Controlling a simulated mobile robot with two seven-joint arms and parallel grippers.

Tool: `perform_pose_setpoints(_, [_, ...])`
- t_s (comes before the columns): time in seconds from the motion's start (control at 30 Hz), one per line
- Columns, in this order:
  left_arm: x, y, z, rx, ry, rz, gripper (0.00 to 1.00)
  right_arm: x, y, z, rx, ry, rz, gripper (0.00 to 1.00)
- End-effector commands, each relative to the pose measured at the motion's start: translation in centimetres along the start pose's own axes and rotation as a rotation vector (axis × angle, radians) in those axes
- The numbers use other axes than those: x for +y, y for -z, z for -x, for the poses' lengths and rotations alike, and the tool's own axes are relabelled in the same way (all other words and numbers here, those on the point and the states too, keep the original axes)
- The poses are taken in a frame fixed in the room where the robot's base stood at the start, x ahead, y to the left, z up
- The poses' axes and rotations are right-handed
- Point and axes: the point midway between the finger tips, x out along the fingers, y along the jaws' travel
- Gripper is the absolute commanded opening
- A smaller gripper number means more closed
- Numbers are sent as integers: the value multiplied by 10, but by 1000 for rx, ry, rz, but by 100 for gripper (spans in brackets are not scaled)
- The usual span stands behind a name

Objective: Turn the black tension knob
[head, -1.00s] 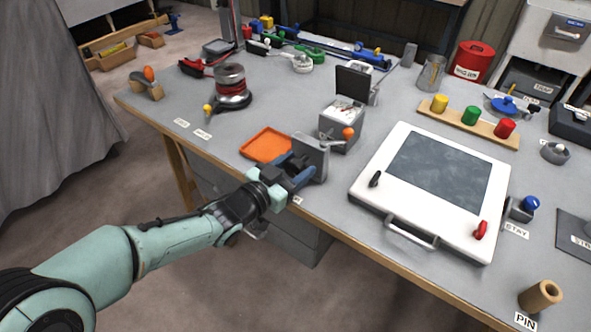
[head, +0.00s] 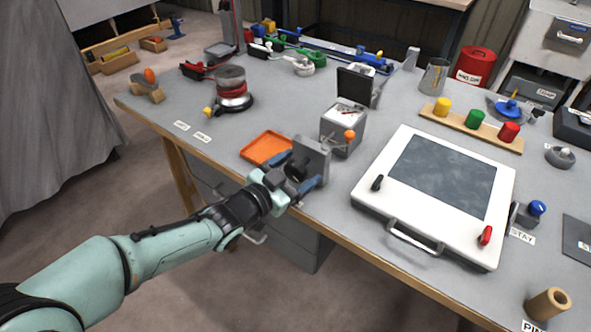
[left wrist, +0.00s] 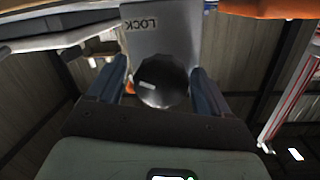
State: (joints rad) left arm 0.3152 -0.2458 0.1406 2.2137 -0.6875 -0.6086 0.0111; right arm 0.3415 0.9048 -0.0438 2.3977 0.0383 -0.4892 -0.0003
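The black tension knob (left wrist: 161,82) is round, with a small pale mark on its face. It sits on a grey upright plate (left wrist: 165,28) lettered LOCK. In the head view the plate (head: 314,158) stands at the bench's front edge, beside the orange tray. My left gripper (left wrist: 157,88) is open, its blue fingers on either side of the knob, with a gap visible on the left and a narrower one on the right. In the head view my left gripper (head: 297,174) faces the plate, and the dark knob shows between the fingers. My right gripper is not in view.
An orange tray (head: 268,147) lies left of the plate. A grey box (head: 343,130) with an orange-knobbed lever stands behind it. A white framed board (head: 377,207) with a handle lies to the right. The floor in front of the bench is clear.

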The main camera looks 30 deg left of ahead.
Motion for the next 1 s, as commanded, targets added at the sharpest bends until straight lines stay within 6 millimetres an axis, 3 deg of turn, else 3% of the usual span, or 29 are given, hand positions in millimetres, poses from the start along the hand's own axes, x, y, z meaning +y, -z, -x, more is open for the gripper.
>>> perform_pose_setpoints(0.37, [-1,0,7,-3,2,0,79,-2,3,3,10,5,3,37])
perform_pose_setpoints(0.87, [-1,3,109,1,2,1,79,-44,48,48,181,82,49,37])
perform_pose_setpoints(1.0, [0,1,125,1,1,0,79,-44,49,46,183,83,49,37])
